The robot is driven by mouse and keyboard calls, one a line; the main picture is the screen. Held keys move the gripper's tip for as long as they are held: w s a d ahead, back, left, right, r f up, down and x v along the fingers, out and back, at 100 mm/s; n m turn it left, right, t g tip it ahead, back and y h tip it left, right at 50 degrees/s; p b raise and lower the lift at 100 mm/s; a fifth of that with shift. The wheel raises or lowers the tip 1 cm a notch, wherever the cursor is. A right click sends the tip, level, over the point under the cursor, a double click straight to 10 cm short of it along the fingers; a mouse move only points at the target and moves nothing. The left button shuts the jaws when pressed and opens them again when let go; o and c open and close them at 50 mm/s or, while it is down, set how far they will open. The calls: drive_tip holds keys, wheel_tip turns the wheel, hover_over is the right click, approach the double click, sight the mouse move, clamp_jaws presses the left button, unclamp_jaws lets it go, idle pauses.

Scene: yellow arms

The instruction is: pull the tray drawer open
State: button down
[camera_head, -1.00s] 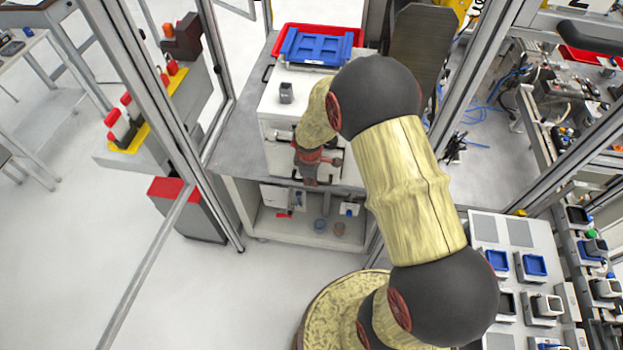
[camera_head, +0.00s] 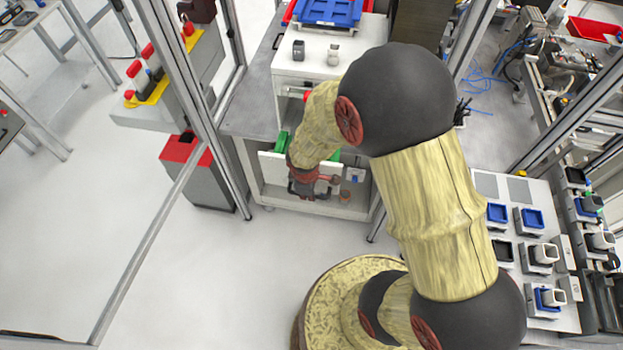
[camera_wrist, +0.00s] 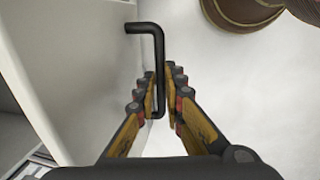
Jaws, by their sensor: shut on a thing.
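The tray drawer (camera_head: 269,166) belongs to the white cabinet (camera_head: 318,68) on the grey table. In the head view its white front stands out from the cabinet, with green contents (camera_head: 282,142) showing behind it. In the wrist view the drawer's black bar handle (camera_wrist: 146,28) runs between my fingers, and the pale drawer front (camera_wrist: 75,65) is at the left. My gripper (camera_wrist: 161,78) is shut on this handle. In the head view my gripper (camera_head: 303,188) is in front of the drawer, and my arm hides part of the drawer and cabinet.
Two small items, a dark one (camera_head: 298,50) and a pale one (camera_head: 333,55), stand on the cabinet top beside a blue tray (camera_head: 328,11). A frame post (camera_head: 222,130) rises at the left. The floor in front is clear.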

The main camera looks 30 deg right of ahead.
drive_tip(key=shift+s+a+b, duration=0.15)
drive_tip(key=shift+s+a, duration=0.4)
drive_tip(key=shift+s, duration=0.2)
drive_tip(key=shift+s+a+b, duration=0.15)
drive_tip(key=shift+s+a, duration=0.35)
drive_tip(key=shift+s, duration=0.2)
drive_tip(key=c, duration=1.9)
unclamp_jaws()
drive_tip(key=r, duration=0.4)
drive_tip(key=s+a+r, duration=0.1)
drive_tip(key=r, duration=0.6)
drive_tip(key=shift+s+a+r, duration=0.15)
drive_tip(key=shift+s+r, duration=0.25)
